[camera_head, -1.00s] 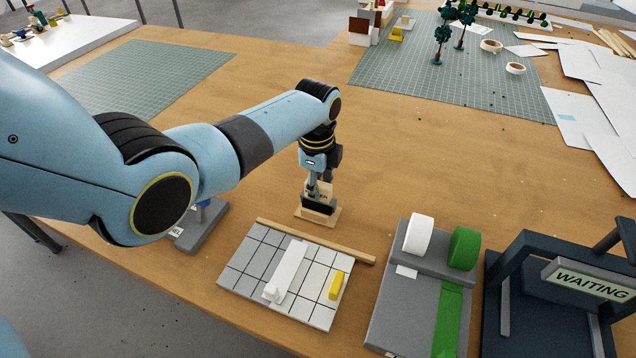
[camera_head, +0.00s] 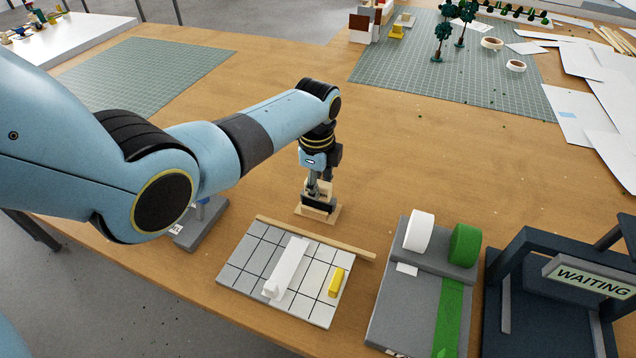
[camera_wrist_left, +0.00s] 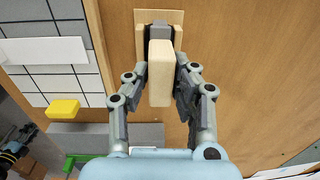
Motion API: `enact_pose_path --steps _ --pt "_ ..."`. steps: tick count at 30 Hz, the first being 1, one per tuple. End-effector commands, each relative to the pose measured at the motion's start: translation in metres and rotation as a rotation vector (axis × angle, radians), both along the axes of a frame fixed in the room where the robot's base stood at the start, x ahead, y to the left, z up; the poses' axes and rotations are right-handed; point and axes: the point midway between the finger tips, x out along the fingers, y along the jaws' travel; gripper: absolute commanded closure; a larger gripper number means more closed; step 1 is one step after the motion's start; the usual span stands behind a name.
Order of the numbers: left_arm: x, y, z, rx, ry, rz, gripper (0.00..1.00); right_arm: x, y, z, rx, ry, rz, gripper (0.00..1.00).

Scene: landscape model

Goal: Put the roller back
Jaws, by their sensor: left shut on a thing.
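The roller shows in the left wrist view as a pale wooden block-like handle (camera_wrist_left: 160,75) with a grey part at its far end. My left gripper (camera_head: 318,188) is shut on the handle, with one finger on each side; it also shows in the left wrist view (camera_wrist_left: 161,85). The roller's grey end lies between the uprights of a small wooden stand (camera_wrist_left: 176,17). The stand's base (camera_head: 302,212) rests on the table, behind the tiled board. Whether the roller touches the stand is hidden.
The tiled board (camera_head: 240,262) carries a white strip (camera_head: 288,268) and a yellow block (camera_head: 337,282), with a wooden strip (camera_head: 330,244) along its back edge. A grey dispenser (camera_head: 400,315) with white and green rolls and a dark "WAITING" frame (camera_head: 510,300) stand right. The table behind the stand is clear.

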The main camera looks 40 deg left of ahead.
Motion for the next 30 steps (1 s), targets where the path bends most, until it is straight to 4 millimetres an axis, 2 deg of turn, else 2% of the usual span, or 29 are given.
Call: enact_pose_path --steps 4,5,10,18,22,26,30 --pt "0.0 0.0 -0.002 0.0 0.0 0.0 1.0 0.0 -0.002 -0.001 -0.002 0.0 0.001 0.6" --pt "0.0 0.0 -0.002 0.0 -0.001 0.0 0.73 0.0 -0.002 -0.001 -0.002 0.0 0.001 0.6" --pt "0.0 0.0 -0.001 0.0 -0.001 0.0 0.51 0.0 -0.003 -0.001 -0.003 0.0 0.001 0.6" --pt "0.0 0.0 -0.001 0.0 0.0 0.0 0.5 0.0 -0.003 -0.001 -0.003 0.0 0.001 0.6" --pt "0.0 0.0 0.007 0.0 -0.002 0.0 0.5 0.0 -0.002 -0.001 -0.002 0.0 0.001 0.6" --pt "0.0 0.0 0.028 0.001 -0.004 -0.001 0.5 0.0 -0.001 -0.001 -0.002 0.0 0.0 0.6" --pt "-0.002 0.0 0.061 0.001 -0.007 0.0 0.5 0.0 -0.001 -0.001 -0.001 0.0 0.0 0.6"
